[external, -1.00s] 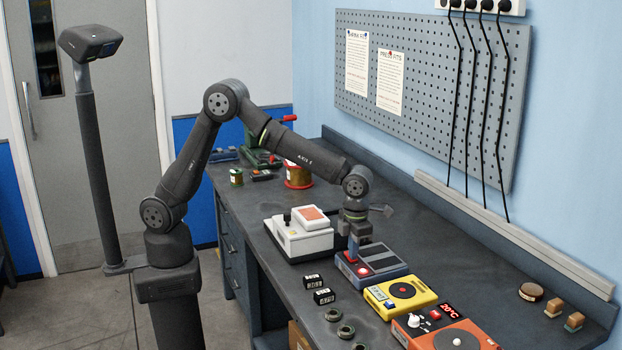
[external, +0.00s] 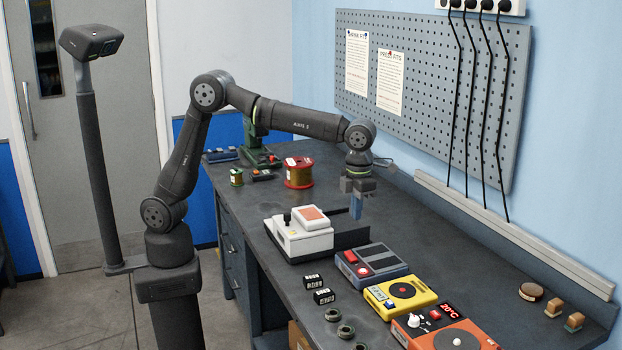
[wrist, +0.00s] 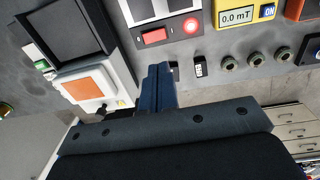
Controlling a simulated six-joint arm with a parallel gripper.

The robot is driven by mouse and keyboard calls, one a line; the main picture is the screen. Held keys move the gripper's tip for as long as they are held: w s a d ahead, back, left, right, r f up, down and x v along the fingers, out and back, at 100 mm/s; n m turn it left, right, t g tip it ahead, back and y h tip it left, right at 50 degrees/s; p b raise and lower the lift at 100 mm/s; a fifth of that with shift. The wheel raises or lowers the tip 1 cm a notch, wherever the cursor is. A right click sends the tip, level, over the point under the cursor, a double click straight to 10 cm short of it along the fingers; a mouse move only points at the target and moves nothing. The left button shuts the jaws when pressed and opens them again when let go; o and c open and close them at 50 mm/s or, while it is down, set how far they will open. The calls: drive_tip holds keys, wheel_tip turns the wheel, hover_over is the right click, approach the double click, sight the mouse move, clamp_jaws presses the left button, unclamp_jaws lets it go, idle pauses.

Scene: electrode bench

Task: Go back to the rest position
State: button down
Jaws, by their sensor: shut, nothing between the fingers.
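My gripper (external: 356,207) hangs from my wrist above the bench, with its blue fingers pointing down. The fingers are shut and empty. In the external view they are in the air behind the blue-grey box with a red button (external: 371,263) and to the right of the white device with an orange pad (external: 303,232). In the wrist view the shut blue fingers (wrist: 157,84) show at the centre, with the box's lit red button beyond them.
A yellow box with a black disc (external: 401,294) and an orange heater (external: 443,333) stand toward the front. Black blocks (external: 324,296) and several dark rings (external: 333,314) lie near the bench edge. A red spool (external: 298,172) stands at the back. The pegboard (external: 440,90) is on the wall.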

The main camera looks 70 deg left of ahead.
sight(351, 256)
drive_tip(key=shift+r, duration=0.7)
drive_tip(key=f, duration=0.4)
drive_tip(key=a+f, duration=0.1)
drive_tip(key=f, duration=0.8)
drive_tip(key=shift+a+f, duration=0.25)
